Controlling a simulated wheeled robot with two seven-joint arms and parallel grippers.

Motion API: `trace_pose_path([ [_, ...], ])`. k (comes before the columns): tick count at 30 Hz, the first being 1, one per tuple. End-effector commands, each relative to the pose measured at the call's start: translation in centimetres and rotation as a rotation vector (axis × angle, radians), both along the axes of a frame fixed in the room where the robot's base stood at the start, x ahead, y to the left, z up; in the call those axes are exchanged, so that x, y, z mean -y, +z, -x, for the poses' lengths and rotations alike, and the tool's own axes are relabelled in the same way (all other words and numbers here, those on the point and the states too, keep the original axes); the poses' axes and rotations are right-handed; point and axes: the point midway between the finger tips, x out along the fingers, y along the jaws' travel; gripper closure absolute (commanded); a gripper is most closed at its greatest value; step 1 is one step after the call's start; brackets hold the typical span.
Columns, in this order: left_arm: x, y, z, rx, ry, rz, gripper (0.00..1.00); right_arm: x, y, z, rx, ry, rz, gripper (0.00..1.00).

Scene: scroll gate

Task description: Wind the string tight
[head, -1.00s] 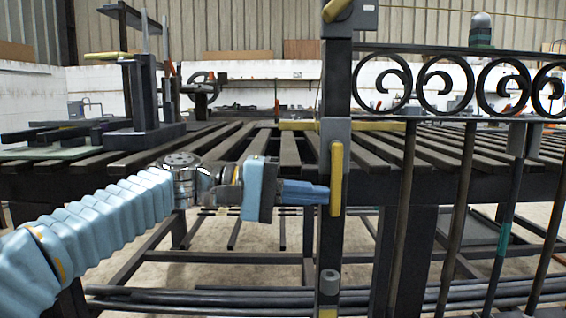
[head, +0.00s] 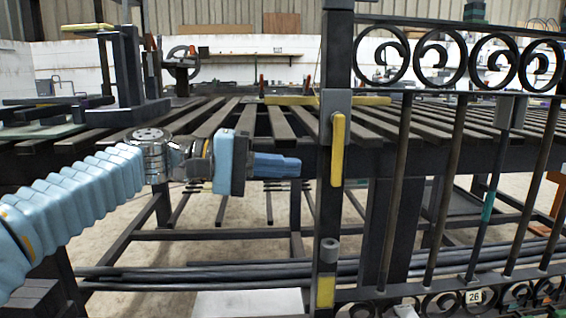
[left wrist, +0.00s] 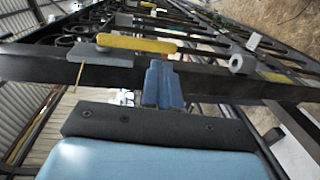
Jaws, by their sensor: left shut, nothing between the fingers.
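A dark gate with scrolls (head: 440,57) stands at right. On its post, a grey plate (head: 335,103) carries an upright yellow handle (head: 338,150); the wrist view shows the handle (left wrist: 135,43) and plate (left wrist: 100,54) too. My left gripper (head: 285,165) is shut and empty, its blue fingertips left of the post and level with the handle's lower part. In the wrist view the fingertips (left wrist: 162,78) overlap the post, below and right of the handle; contact cannot be told. A thin pale line (left wrist: 79,78) hangs by the plate; I cannot tell whether it is string. My right gripper is out of view.
A slatted dark table (head: 290,118) stands behind the gate, with a yellow bar (head: 370,100) across the post's back side. A grey cylinder (head: 329,248) sits lower on the post. Long dark pipes (head: 200,272) lie low below the table.

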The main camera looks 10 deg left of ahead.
Motion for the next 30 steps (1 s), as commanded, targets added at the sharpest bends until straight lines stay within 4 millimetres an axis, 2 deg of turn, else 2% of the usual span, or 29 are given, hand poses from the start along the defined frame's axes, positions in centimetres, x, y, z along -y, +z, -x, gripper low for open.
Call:
trace_pose_path([
  [15,-7.9,0.1,2.2,0.000,0.004,0.000,1.00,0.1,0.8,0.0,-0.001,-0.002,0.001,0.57],
  [18,-8.8,0.0,2.5,0.000,0.004,0.000,1.00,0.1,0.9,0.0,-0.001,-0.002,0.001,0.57],
  [23,-9.2,-0.2,2.5,-0.002,0.004,-0.001,1.00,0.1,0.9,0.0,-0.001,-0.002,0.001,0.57],
  [26,-9.0,-1.9,1.2,-0.037,0.023,-0.014,1.00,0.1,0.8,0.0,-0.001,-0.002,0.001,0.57],
  [29,-8.6,-6.5,-1.7,-0.118,0.077,-0.060,1.00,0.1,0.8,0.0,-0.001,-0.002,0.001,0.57],
  [30,-8.3,-9.2,-3.1,-0.162,0.103,-0.088,1.00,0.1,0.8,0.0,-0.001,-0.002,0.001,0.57],
])
